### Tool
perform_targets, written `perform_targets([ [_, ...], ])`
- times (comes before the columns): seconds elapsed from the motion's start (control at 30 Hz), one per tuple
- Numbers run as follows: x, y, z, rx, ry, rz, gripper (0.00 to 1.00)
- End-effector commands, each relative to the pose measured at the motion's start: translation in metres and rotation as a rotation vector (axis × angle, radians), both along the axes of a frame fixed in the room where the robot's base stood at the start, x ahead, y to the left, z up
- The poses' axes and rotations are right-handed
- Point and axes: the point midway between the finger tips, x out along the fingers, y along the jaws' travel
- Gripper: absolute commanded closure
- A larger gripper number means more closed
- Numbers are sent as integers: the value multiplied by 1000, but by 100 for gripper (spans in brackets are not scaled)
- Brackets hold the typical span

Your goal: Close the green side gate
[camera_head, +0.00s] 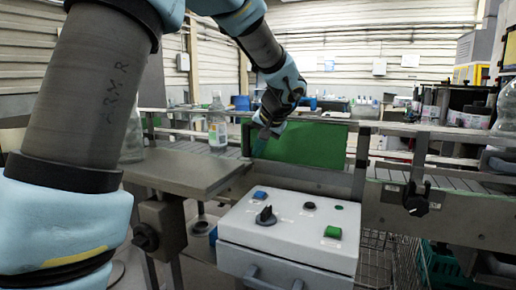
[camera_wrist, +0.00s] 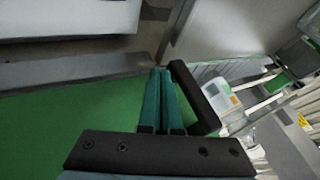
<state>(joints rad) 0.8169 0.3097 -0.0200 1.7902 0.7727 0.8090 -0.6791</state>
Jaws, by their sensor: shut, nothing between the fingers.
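The green side gate (camera_head: 305,143) is an upright flat panel on the conveyor's near side, behind the control box. I cannot tell whether it is fully closed. In the wrist view its green face (camera_wrist: 65,120) fills the lower left, with a grey edge above it. My gripper (camera_head: 258,154) is at the left part of the panel, pointing down. In the wrist view my gripper (camera_wrist: 161,74) has its teal fingers together and empty, at the panel's right end. A black bar (camera_wrist: 194,97) runs just right of the fingers. Contact with the gate cannot be made out.
A white control box (camera_head: 290,228) with a black knob and coloured buttons stands in front of the gate. A grey table (camera_head: 185,170) is at left, with a clear bottle (camera_head: 217,128) behind it. The conveyor (camera_head: 450,185) continues right, with a black clamp knob (camera_head: 416,203).

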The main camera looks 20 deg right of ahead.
Motion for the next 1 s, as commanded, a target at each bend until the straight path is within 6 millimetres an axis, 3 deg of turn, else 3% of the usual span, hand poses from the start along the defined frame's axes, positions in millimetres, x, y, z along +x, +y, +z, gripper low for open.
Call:
perform_targets([
  [0.17, 3, 3, 0, -1, -1, 2, 100],
  [0.37, 22, 24, -1, -2, -1, 6, 100],
  [1.0, 156, 170, 4, 0, 1, 9, 100],
])
